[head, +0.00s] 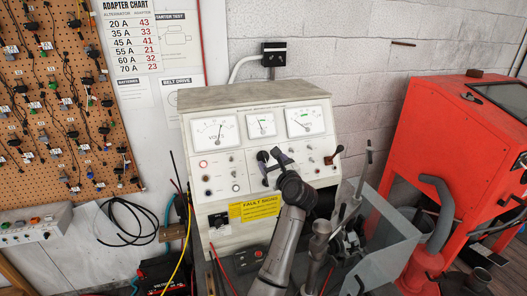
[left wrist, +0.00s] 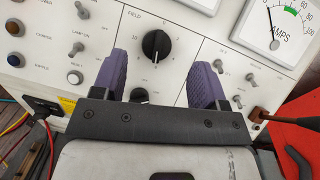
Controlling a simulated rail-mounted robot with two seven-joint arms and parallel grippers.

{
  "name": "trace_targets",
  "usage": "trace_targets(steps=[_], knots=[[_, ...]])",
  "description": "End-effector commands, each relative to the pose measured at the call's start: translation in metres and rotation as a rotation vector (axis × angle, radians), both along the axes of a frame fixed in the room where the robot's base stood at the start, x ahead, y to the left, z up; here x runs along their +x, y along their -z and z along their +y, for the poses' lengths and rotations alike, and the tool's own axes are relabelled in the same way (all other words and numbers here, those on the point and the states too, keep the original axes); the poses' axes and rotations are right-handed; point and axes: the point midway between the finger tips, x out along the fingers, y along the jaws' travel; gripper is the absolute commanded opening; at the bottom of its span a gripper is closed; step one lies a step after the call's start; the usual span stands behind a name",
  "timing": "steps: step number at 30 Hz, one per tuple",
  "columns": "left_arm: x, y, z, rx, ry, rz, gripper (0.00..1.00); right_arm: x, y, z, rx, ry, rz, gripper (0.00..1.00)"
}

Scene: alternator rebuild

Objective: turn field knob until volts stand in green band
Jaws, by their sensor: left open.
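The black field knob (left wrist: 156,46) is below the word FIELD in the left wrist view, with a white mark on its lower part. My left gripper (left wrist: 165,82) is open, one purple finger on each side of the knob. Both fingers look apart from it; their depth to the panel is hard to judge. In the head view my left gripper (head: 275,165) is at the middle of the test bench panel and partly covers the knobs. The volts meter (head: 215,131) is at upper left, its needle near upright; its band is too small to read surely. My right gripper is out of view.
The test bench (head: 220,165) carries a small middle meter (head: 262,126) and an amps meter (head: 305,121). Toggle switches (left wrist: 219,67) flank the knob. A lower black knob (left wrist: 140,96) is partly hidden by my gripper. A red cabinet (head: 425,135) stands right.

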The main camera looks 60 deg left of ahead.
Motion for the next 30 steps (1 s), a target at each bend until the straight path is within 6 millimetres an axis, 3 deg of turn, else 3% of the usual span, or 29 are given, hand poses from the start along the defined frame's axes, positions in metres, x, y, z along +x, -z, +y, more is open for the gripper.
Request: trace_targets(steps=[6,12,19,30], knots=[[0.006,-0.002,0.039,0.003,0.001,0.005,0.67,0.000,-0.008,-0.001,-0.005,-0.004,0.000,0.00],[0.010,-0.001,0.064,0.001,0.000,0.003,0.67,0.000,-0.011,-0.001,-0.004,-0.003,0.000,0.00],[0.012,0.000,0.076,0.002,0.002,0.002,0.67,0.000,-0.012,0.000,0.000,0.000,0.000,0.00],[0.012,0.000,0.078,0.000,0.002,0.001,0.64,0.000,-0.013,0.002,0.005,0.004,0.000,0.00]])
